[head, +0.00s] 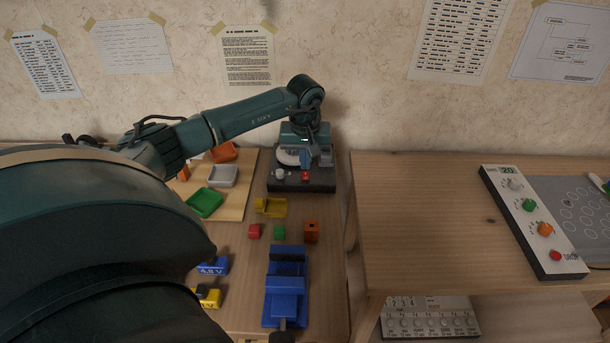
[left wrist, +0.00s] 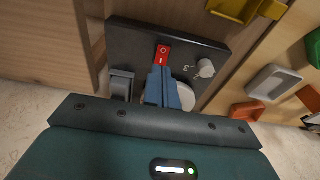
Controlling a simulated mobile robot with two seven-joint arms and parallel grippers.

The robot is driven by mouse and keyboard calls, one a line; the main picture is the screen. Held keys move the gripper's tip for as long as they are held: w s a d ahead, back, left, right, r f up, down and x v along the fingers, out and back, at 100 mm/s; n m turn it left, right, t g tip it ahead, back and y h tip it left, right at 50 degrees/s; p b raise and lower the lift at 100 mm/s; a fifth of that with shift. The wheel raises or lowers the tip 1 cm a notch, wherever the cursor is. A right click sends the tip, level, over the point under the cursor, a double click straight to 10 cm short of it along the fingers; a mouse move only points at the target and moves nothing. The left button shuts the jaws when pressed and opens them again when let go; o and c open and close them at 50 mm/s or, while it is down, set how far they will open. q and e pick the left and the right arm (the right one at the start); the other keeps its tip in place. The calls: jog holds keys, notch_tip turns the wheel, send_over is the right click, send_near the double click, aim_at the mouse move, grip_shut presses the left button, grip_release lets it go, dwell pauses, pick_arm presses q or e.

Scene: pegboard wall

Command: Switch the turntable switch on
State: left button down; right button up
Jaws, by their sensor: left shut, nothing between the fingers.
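The turntable (head: 287,182) is a dark box at the back of the left table, with a light round platter partly hidden by my arm. Its red rocker switch (head: 305,176) is on the front part, beside a pale knob (head: 280,174). In the left wrist view the red switch (left wrist: 162,54) shows white marks, and the numbered knob (left wrist: 205,68) is to its right. My left gripper (head: 306,163) points down over the box, its blue fingers together and empty. In the left wrist view the fingertips (left wrist: 161,70) are right at the switch's edge; I cannot tell whether they touch it. My right gripper is not in view.
A yellow part (head: 270,207), small blocks and a blue vise (head: 285,290) stand in front of the turntable. Green (head: 204,203) and grey trays (head: 223,176) lie to its left. A control panel (head: 533,222) is on the right table. The wall is close behind.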

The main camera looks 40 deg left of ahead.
aim_at(306, 175)
pick_arm(q)
jog(key=shift+f+b, duration=0.7)
jog(key=shift+f, duration=0.3)
dwell(0.9)
jog(key=shift+r, duration=0.15)
jog(key=shift+r+p, duration=2.6)
jog(key=shift+r, duration=0.8)
jog(key=shift+s+d+f, duration=0.1)
